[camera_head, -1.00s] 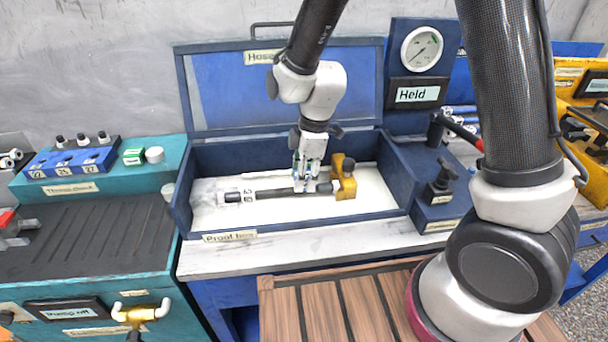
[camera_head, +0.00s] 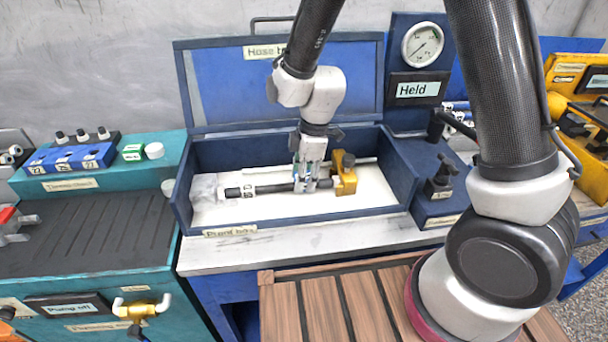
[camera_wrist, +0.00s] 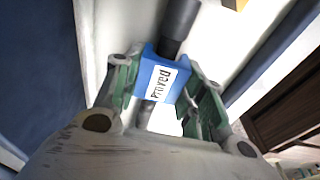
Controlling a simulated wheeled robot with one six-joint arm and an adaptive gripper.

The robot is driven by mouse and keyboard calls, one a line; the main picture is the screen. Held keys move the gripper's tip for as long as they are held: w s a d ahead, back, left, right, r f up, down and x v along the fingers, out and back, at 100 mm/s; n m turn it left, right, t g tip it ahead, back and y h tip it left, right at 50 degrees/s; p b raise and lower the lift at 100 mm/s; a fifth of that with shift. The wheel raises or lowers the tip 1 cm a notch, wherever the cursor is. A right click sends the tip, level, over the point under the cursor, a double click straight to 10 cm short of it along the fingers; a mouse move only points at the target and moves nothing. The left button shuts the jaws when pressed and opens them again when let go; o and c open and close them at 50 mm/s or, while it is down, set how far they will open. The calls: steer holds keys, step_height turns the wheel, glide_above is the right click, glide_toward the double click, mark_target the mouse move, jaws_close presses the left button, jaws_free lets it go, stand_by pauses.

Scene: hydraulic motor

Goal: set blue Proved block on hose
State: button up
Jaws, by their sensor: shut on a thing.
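My gripper (camera_head: 308,180) reaches down into the open blue proof box. In the wrist view the blue block labelled Proved (camera_wrist: 160,78) sits between my gripper's fingers (camera_wrist: 165,95), which are shut on it. The black hose (camera_head: 272,188) lies along the box floor, with a white tag near its left end and its right end at a brass-yellow fitting (camera_head: 345,182). In the wrist view the hose (camera_wrist: 180,20) runs up to the block's far edge. The block is at the hose, but I cannot tell whether it is fully seated.
The proof box's front wall (camera_head: 290,226) and raised lid (camera_head: 285,85) surround the work. A gauge (camera_head: 423,45) above a "Held" display (camera_head: 418,90) stands to the right. A teal bench (camera_head: 90,235) with a block rack (camera_head: 70,158) is at left.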

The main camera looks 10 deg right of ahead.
steer(key=shift+f, duration=0.55)
steer(key=o, duration=0.9)
steer(key=shift+r, duration=0.1)
steer(key=r, duration=0.4)
steer(key=d+r, duration=0.1)
steer(key=r, duration=0.6)
steer(key=shift+d+r, duration=0.35)
steer(key=shift+d, duration=0.05)
